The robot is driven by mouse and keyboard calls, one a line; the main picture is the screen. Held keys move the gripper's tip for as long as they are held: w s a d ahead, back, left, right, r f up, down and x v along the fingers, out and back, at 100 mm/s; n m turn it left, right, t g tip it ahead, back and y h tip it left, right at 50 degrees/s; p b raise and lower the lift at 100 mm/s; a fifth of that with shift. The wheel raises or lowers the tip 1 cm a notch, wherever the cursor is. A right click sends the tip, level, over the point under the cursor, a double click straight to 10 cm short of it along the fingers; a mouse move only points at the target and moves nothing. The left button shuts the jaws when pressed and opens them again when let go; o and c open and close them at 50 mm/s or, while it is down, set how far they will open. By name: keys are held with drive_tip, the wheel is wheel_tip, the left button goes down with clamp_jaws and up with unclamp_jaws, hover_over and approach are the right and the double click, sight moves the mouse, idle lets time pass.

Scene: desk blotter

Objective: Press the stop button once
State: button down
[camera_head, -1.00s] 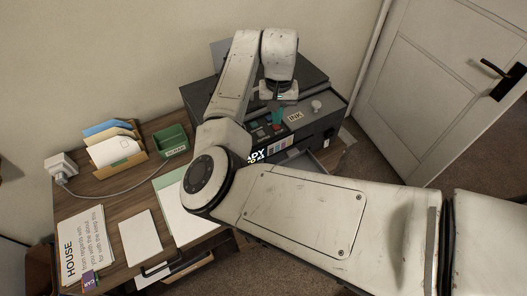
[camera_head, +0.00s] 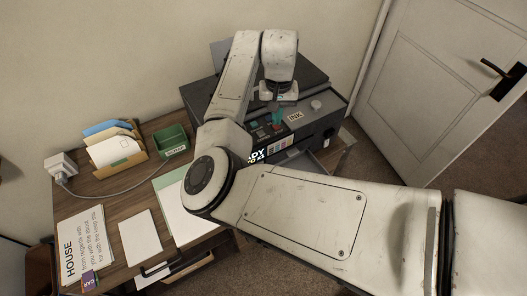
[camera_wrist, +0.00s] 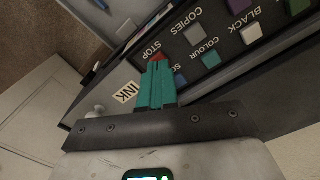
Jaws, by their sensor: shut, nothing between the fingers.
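The stop button is a small red button (camera_wrist: 155,58) beside the STOP label (camera_wrist: 152,48) on the printer's dark control panel, in the wrist view. My gripper (camera_wrist: 156,66) is shut and empty, with its teal fingertips right at the red button. The fingers cover part of the button, and I cannot tell whether they touch it or whether it is pressed. In the head view my gripper (camera_head: 278,118) points down over the panel of the dark printer (camera_head: 327,119), and my wrist hides part of the panel.
The INK cover (camera_head: 295,116) is close by. Papers and a green tray (camera_head: 172,140) lie on the desk's left.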

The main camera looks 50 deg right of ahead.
drive_tip(key=shift+f, duration=0.8)
idle(0.4)
wheel_tip(320, 180, up, 7)
drive_tip(key=p, duration=0.6)
drive_tip(key=shift+r+p, duration=0.1)
drive_tip(key=shift+p, duration=0.25)
